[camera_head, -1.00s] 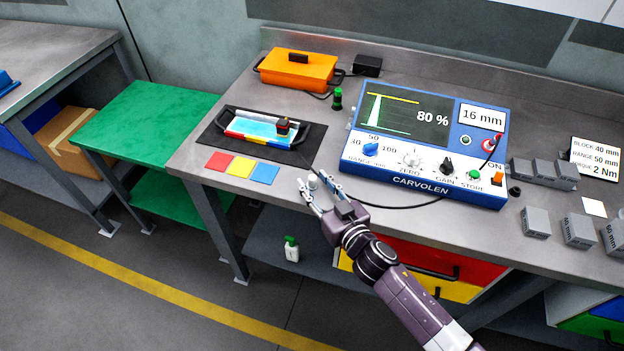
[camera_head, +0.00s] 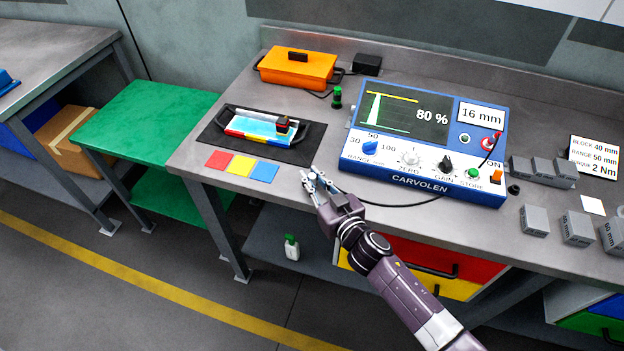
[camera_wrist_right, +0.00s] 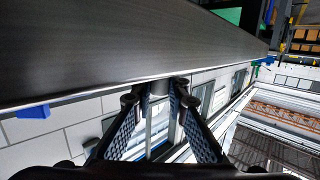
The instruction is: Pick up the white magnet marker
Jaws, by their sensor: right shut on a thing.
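My right gripper (camera_head: 311,177) is at the front edge of the workbench, in front of the blue tester. Its fingers are closed on the small white magnet marker (camera_wrist_right: 158,86). My left gripper is in neither view.
The blue tester (camera_head: 390,178) stands behind the gripper, with a black cable curving close to the gripper. Red, yellow and blue squares (camera_head: 240,166) and a dark mat (camera_head: 212,140) with a tray lie to the left. Grey blocks (camera_head: 535,221) stand at right.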

